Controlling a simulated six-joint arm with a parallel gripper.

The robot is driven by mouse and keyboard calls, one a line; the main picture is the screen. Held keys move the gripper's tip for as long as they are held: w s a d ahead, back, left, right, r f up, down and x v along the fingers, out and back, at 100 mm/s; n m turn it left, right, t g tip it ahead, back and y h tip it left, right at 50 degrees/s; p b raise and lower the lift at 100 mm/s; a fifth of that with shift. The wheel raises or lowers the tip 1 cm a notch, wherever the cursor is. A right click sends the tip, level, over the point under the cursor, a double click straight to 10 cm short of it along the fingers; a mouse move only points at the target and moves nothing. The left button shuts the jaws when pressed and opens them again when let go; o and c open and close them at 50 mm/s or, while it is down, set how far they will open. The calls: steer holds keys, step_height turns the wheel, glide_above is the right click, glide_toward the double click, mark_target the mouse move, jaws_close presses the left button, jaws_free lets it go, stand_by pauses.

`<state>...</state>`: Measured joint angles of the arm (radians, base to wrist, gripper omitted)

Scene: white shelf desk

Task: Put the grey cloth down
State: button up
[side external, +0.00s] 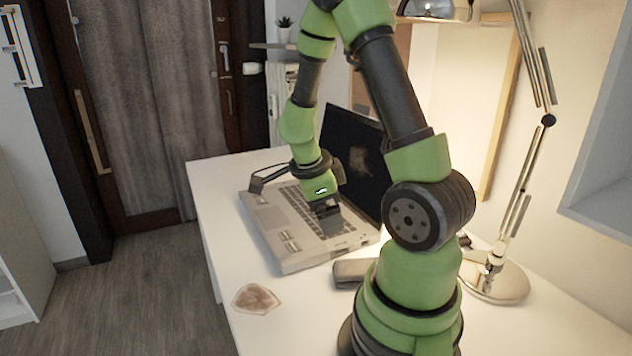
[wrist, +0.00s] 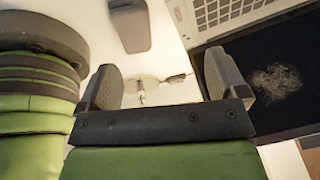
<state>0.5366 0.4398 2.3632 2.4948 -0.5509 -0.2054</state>
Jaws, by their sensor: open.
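My gripper (side external: 327,208) is over the keyboard of the open laptop (side external: 285,250), pointing down in the side view. The wrist view shows its two fingers (wrist: 168,80) apart with nothing between them. A small grey, rounded block-like thing (side external: 350,273) lies on the desk between the laptop and my base. It also shows at the top of the wrist view (wrist: 130,26), away from the fingers. It may be the folded grey cloth, but I cannot tell for sure. The laptop screen (side external: 340,125) carries a pale smudge, also visible in the wrist view (wrist: 275,82).
A flat whitish patch with brown marks (side external: 257,299) lies near the desk's front-left edge. A lamp with a round metal base (side external: 497,284) stands at the right. The white desk (side external: 215,180) has bare strips around the laptop.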

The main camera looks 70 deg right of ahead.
steer(key=w+a+r+n+t, duration=0.7)
steer(key=w+r+n+t, duration=0.35)
steer(key=r, duration=0.25)
steer(key=s+a+r+n+t+y, duration=0.1)
steer(key=s+a+r+n+y, duration=0.15)
steer(key=a+n, duration=0.2)
steer(key=s+a+r+n+y, duration=0.1)
steer(key=a+r+n+y, duration=0.25)
steer(key=a, duration=0.25)
steer(key=s+a+f+n+g, duration=0.1)
steer(key=s+n+g, duration=0.1)
steer(key=s+n, duration=0.5)
steer(key=shift+s+a, duration=0.25)
steer(key=shift+s, duration=0.3)
steer(key=shift+o, duration=0.4)
steer(key=shift+s+d+f+h, duration=0.1)
steer(key=shift+s+d+h, duration=0.1)
steer(key=shift+s+h, duration=0.2)
